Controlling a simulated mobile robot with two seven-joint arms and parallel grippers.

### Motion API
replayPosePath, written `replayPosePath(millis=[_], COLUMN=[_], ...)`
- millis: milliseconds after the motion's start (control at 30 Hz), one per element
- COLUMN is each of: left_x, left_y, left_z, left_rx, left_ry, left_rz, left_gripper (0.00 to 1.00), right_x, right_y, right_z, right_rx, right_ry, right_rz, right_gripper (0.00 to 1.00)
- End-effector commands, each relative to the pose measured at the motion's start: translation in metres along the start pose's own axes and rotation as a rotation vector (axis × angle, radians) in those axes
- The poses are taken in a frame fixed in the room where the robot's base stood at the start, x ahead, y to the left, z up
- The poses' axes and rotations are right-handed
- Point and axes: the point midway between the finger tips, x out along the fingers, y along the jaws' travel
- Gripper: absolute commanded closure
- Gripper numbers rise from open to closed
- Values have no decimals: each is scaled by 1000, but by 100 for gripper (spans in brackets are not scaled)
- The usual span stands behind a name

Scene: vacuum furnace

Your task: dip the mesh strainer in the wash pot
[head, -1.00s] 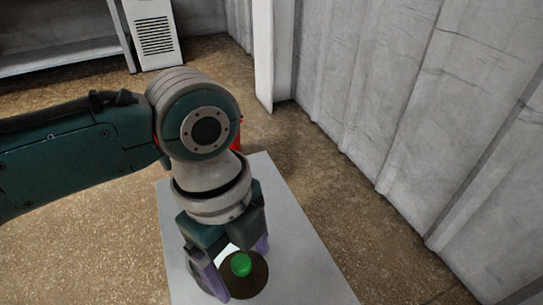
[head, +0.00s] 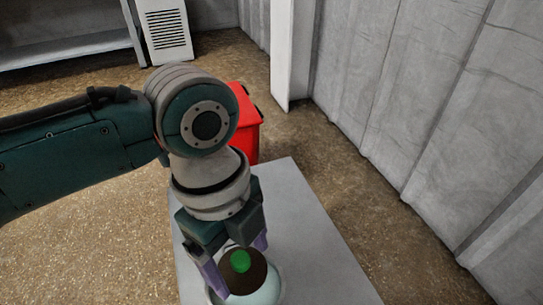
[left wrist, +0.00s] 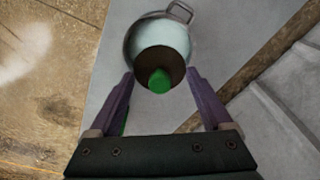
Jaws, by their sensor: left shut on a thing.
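The mesh strainer (head: 259,272) shows as a dark brown disc with a green knob on top; its mesh is too small to make out. My left gripper (head: 238,268) points down with its purple fingers on either side of the strainer and is shut on it. The wash pot (head: 268,292) is a round pale vessel on the grey table, partly hidden below the strainer. In the left wrist view the strainer (left wrist: 177,69) overlaps the near part of the wash pot (left wrist: 133,48), which has a metal loop handle. I cannot tell the height between them. My right gripper is not in view.
The grey table (head: 300,215) is bare around the pot. A red bin (head: 246,140) stands on the floor behind it. A grey corrugated wall (head: 420,110) runs along the right, and a white vented cabinet (head: 166,30) stands at the back.

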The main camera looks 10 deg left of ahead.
Motion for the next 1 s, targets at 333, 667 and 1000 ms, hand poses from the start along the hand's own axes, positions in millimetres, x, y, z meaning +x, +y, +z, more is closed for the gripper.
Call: replayPosePath(millis=[333, 667, 1000], left_x=[32, 61, 79], left_y=[0, 0, 0], left_z=[4, 7, 9], left_rx=[0, 0, 0], left_ry=[-1, 0, 1], left_rz=[1, 2, 1], left_gripper=[73, 73, 73], right_x=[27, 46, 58], right_y=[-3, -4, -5], right_z=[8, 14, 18], right_rx=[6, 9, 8], right_ry=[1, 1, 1], right_rz=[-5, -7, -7], right_gripper=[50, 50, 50])
